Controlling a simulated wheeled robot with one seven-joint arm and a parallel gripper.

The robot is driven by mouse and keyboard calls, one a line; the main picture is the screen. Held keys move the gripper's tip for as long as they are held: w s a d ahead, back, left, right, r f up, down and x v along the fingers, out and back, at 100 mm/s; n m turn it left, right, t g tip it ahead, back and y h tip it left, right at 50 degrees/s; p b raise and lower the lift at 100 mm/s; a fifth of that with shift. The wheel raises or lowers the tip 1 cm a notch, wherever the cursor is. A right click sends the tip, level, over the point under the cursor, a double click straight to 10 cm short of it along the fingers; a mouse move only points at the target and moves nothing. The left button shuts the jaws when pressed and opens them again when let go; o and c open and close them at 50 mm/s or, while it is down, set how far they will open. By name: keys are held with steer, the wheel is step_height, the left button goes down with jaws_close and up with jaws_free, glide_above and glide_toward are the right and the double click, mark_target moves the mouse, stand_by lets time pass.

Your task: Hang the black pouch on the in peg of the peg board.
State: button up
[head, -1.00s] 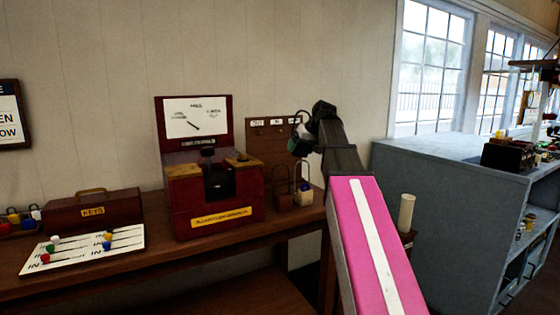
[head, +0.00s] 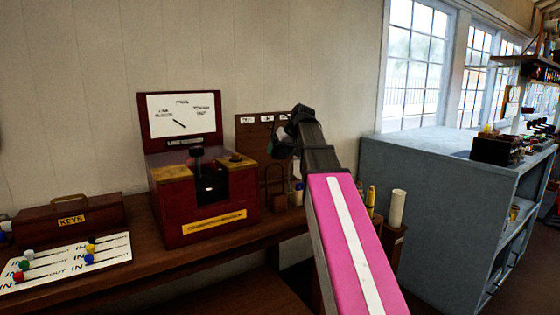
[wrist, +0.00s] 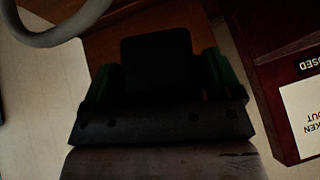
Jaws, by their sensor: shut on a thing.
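My gripper (wrist: 157,92) is shut on the black pouch (wrist: 157,58), a dark block between its green-sided fingers in the wrist view. In the head view my gripper (head: 284,146) is in front of the right part of the brown peg board (head: 248,138) and hides that part. The board has several small white labels along its top, too small to read for certain. The pegs are hard to make out. A grey curved band (wrist: 62,32) shows at the upper left of the wrist view; I cannot tell what it belongs to.
Brown looped objects (head: 272,200) stand below the board. A keys box (head: 68,220) and a white lever panel (head: 60,264) are further left.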

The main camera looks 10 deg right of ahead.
steer(key=shift+f, duration=2)
steer(key=shift+w+a, duration=0.1)
steer(key=shift+w, duration=0.15)
steer(key=w+a+f, duration=0.2)
steer(key=w+a, duration=0.1)
steer(key=w, duration=0.5)
steer(key=shift+w+a, duration=0.3)
steer(key=o, duration=0.7)
steer(key=shift+r, duration=0.1)
